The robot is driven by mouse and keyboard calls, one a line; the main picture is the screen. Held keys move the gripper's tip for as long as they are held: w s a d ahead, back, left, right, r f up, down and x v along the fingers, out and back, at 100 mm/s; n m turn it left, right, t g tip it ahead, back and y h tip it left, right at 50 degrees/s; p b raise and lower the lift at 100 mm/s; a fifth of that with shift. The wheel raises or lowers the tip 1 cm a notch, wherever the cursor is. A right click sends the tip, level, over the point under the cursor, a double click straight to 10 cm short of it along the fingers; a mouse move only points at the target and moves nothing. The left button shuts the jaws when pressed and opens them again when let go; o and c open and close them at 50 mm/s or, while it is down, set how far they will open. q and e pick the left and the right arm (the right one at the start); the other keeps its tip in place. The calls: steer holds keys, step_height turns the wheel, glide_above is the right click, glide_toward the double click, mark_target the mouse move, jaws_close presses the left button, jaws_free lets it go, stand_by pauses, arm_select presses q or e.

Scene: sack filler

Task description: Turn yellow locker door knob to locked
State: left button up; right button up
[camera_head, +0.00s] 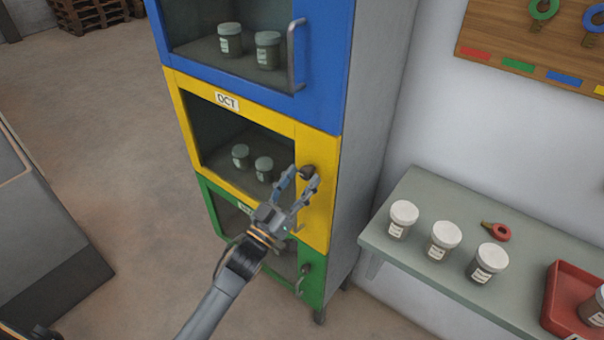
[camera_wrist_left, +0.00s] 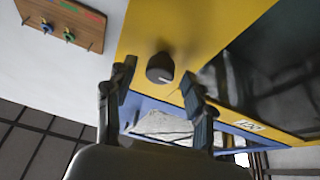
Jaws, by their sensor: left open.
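The yellow locker door (camera_head: 318,222) is shut, with a window and an "OCT" label; two jars show behind the glass. Its dark round knob (camera_head: 307,172) sits at the door's right side. In the left wrist view the knob (camera_wrist_left: 160,68) shows a light pointer line on its face. My left gripper (camera_head: 298,184) is open in front of the knob. In the left wrist view its fingers (camera_wrist_left: 157,82) stand on either side of the knob, apart from it as far as I can tell.
A blue locker (camera_head: 320,100) with a bar handle is above, a green locker (camera_head: 313,280) below. At right, a grey shelf (camera_head: 430,262) holds several white-lidded jars, a red key (camera_head: 497,232) and a red tray (camera_head: 572,285). A wooden key board (camera_head: 500,35) hangs on the wall.

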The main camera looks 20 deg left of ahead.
arm_select(q)
steer(key=shift+w+d+r, duration=0.15)
steer(key=shift+w, duration=0.2)
arm_select(e)
steer(key=shift+w+a+r, duration=0.1)
steer(key=shift+w+a, duration=0.05)
steer(key=shift+a, duration=0.05)
arm_select(q)
steer(key=shift+c, duration=0.4)
arm_select(e)
steer(key=shift+w+a, duration=0.1)
steer(key=shift+a, duration=0.1)
arm_select(q)
jaws_close()
